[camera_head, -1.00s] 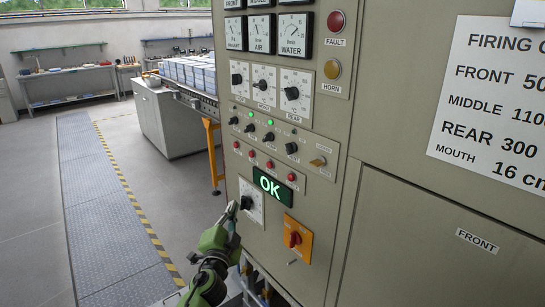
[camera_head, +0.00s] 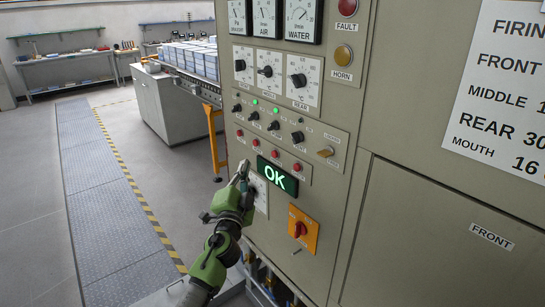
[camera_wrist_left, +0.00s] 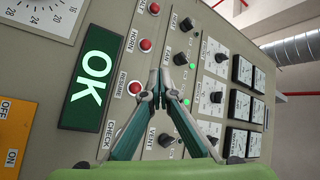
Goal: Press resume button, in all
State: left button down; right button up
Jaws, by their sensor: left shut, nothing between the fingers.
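The resume button (camera_wrist_left: 135,88) is red and sits in a row of red buttons beside the green OK display (camera_wrist_left: 86,78). In the head view the row is above the display, and the resume button (camera_head: 275,153) is second from its right end. My left gripper (camera_head: 243,166) is shut and empty, its tips in front of the panel near the display's left end. In the left wrist view its fingertips (camera_wrist_left: 161,74) appear just beside the resume button. I cannot tell how far they are from the panel. The finger hides the check button there. My right gripper is not in view.
Black knobs (camera_head: 274,126) with green lamps sit above the red buttons. An orange switch (camera_head: 302,229) is below the display. A conveyor (camera_head: 190,82) and yellow post stand behind, left. The floor left (camera_head: 95,190) is clear.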

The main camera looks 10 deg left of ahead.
aim_at(274, 154)
pick_arm(q)
jog(key=w+d+b, duration=0.3)
jog(key=w+d, duration=0.1)
jog(key=w, duration=0.1)
jog(key=shift+w+d, duration=0.15)
jog(key=shift+w, duration=0.05)
dwell(1.2)
jog(key=shift+w+d+b, duration=0.25)
jog(key=shift+w+b, duration=0.1)
jog(key=shift+b, duration=0.05)
